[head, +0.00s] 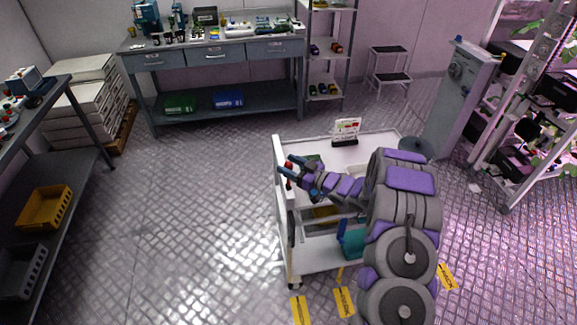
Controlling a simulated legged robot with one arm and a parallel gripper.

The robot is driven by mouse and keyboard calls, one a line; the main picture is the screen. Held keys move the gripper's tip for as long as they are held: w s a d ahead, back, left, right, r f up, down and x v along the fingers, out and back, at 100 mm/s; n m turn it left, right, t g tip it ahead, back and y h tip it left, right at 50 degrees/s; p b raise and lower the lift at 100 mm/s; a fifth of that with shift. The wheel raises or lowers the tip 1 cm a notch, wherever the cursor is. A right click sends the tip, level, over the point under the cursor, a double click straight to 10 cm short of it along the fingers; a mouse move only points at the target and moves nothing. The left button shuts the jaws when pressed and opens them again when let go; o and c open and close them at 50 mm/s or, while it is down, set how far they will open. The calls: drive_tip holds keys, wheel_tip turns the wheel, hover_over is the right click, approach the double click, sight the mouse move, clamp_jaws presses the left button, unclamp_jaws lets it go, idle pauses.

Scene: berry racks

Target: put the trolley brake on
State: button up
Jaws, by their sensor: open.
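The white trolley (279,215) stands in the middle right of the head view, with an upper tray, a lower shelf and a tall left side. My gripper (286,165) is open at the trolley's left edge, over the near left part of its top. A small red part (289,184) shows just below the fingers, at the top of the left side. I cannot tell whether it is the brake or whether the fingers touch it. My arm hides much of the trolley's right and near side. A caster (291,284) shows at the near left foot.
A small sign stand (345,132) stands on the trolley's far end. Yellow floor markers (301,310) lie in front. A workbench (215,53) is at the back, a side bench (75,180) at the left, and a plant rack (540,140) at the right. The floor left of the trolley is clear.

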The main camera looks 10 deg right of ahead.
drive_tip(key=shift+w+a, duration=0.2)
drive_tip(key=shift+a, duration=0.05)
drive_tip(key=shift+c, duration=0.2)
drive_tip(key=shift+r, duration=0.1)
clamp_jaws()
